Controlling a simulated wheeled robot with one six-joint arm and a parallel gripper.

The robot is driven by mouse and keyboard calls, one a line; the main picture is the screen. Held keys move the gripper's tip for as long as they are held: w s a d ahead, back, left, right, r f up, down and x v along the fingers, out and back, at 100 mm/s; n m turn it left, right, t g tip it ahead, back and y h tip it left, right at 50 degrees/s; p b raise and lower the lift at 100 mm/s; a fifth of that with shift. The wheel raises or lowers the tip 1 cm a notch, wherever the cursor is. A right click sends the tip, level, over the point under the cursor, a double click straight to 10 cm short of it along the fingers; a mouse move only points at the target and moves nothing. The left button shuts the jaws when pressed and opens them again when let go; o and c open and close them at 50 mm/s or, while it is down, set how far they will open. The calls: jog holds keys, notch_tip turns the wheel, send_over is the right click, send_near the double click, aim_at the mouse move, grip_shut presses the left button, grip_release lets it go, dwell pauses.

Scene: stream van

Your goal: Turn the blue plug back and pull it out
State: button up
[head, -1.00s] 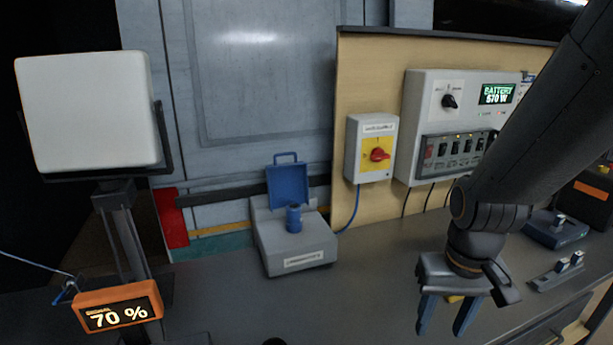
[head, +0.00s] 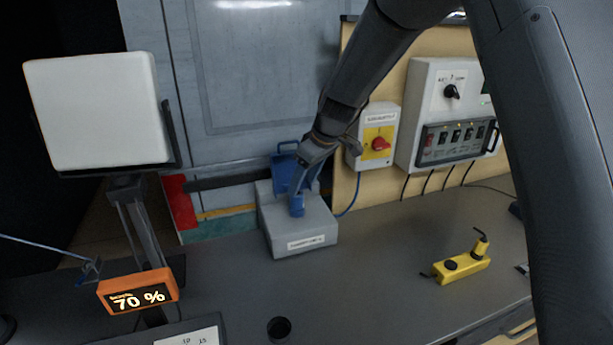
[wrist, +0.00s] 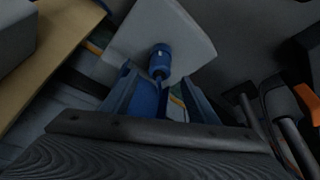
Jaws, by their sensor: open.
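The blue plug (head: 297,205) stands in the top of a grey socket box (head: 288,241) on the counter, with the box's blue lid (head: 287,171) raised behind it. My gripper (head: 305,180) is above and close behind the plug, its blue fingers pointing down. In the wrist view the plug (wrist: 160,60) lies ahead, beyond and between the tips of the open fingers (wrist: 150,88). The jaws are open and hold nothing. I cannot tell whether a finger touches the plug or lid.
A switch box with a red knob (head: 380,144) is on the wooden panel right of my gripper. A yellow device (head: 461,264) lies on the counter to the right. A white light panel (head: 97,110) stands left, with an orange display (head: 138,292) below.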

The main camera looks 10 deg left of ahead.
aim_at(297, 196)
jog(key=shift+p+x, duration=1.05)
jog(key=shift+x, duration=2.45)
jog(key=shift+d, duration=0.1)
jog(key=shift+c, duration=0.4)
jog(key=c, duration=1.2)
